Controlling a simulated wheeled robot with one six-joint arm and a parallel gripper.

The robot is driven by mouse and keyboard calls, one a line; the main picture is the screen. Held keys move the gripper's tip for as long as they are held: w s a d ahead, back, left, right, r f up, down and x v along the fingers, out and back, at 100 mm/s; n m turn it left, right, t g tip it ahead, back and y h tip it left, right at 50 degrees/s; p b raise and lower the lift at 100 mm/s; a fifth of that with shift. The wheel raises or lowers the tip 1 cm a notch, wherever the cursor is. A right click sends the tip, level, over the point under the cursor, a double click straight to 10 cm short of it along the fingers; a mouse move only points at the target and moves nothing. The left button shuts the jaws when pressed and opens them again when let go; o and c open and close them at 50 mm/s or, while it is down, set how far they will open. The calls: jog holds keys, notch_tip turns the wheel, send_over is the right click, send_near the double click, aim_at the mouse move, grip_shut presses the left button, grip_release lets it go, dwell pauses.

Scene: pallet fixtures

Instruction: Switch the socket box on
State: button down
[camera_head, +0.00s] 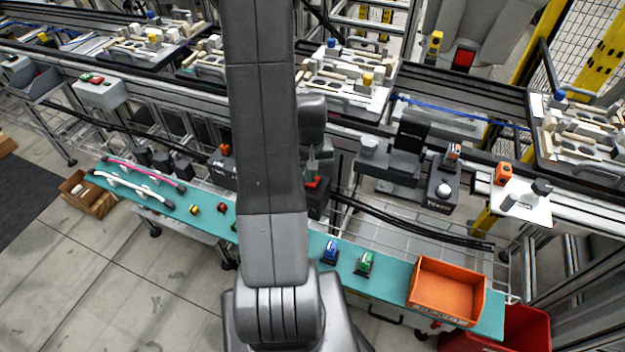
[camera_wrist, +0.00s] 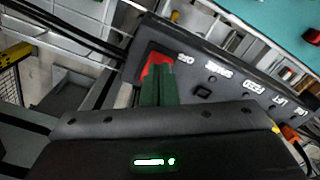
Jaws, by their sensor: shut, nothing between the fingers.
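The socket box is a dark panel (camera_wrist: 203,91) with white lettering that reads upside down in the wrist view. A red switch (camera_wrist: 152,62) sits at its left end, beside the lettering. My gripper (camera_wrist: 162,70) is shut and empty, its green fingers pointing at the red switch and covering part of it. I cannot tell whether the fingertips touch the switch. In the head view my gripper (camera_head: 312,168) is right of my arm, just above a red part (camera_head: 312,183) on the dark box (camera_head: 319,203). My arm hides the left of this box.
A teal shelf (camera_head: 390,277) runs along the front with an orange bin (camera_head: 447,291), a blue part (camera_head: 330,250) and a green part (camera_head: 365,262). A dark fixture (camera_head: 388,168) stands right of the box. Behind is a conveyor with loaded pallets (camera_head: 345,88).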

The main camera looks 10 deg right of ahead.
jog(key=shift+f+b, duration=0.75)
jog(key=shift+f, duration=0.15)
jog(key=shift+r, duration=0.15)
jog(key=shift+r+p, duration=2.5)
jog(key=shift+r, duration=0.9)
jog(key=shift+f, duration=0.15)
notch_tip(320, 180, down, 7)
jog(key=b, duration=0.5)
jog(key=shift+r, duration=0.2)
